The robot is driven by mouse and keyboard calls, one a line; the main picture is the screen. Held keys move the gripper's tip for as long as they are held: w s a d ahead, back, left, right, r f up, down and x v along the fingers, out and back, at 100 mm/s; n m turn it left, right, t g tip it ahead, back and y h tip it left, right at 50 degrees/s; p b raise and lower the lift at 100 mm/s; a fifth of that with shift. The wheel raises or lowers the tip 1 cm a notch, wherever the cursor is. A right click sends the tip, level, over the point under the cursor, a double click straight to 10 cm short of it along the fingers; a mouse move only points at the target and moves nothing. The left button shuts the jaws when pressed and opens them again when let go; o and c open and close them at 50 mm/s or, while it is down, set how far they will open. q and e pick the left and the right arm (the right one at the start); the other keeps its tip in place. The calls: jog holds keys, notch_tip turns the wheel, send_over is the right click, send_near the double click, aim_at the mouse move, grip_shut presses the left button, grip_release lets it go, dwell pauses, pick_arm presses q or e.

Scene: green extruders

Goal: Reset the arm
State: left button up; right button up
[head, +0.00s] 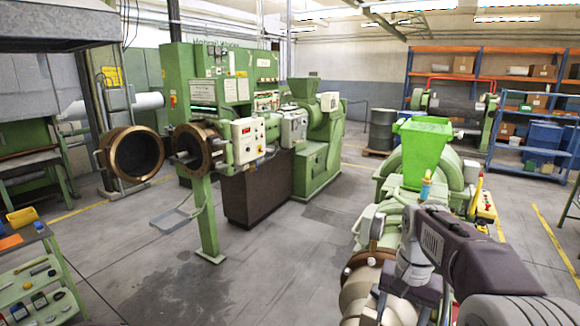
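My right arm (470,255) comes in from the lower right corner. It is dark with a grey forearm section and a pale wrist, and it bends down at its far end. My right gripper (408,305) hangs below the wrist at the bottom edge, in front of pale machine parts. Its fingertips do not show clearly, and I see nothing certain between them. My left arm and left gripper are not in view.
A green extruder with a hopper (422,142) stands close to my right arm. A larger green extruder (318,145) and an open bronze-rimmed barrel (134,153) stand left of centre. A tool cart (25,265) is at lower left. The middle floor (280,265) is clear.

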pick_arm(q)
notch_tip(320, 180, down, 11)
jog(key=b, duration=1)
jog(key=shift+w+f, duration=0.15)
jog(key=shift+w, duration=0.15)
pick_arm(e)
jog(key=s+a+f+n, duration=0.2)
jog(key=s+f, duration=0.1)
jog(key=f, duration=0.5)
jog(key=s+a+f+n, duration=0.2)
jog(key=s+f, duration=0.2)
jog(key=f, duration=0.5)
jog(key=s+a+f+n+t, duration=0.1)
jog(key=s+f, duration=0.3)
jog(key=f, duration=0.5)
jog(key=shift+s+a+n, duration=0.25)
jog(key=shift+a+n, duration=0.15)
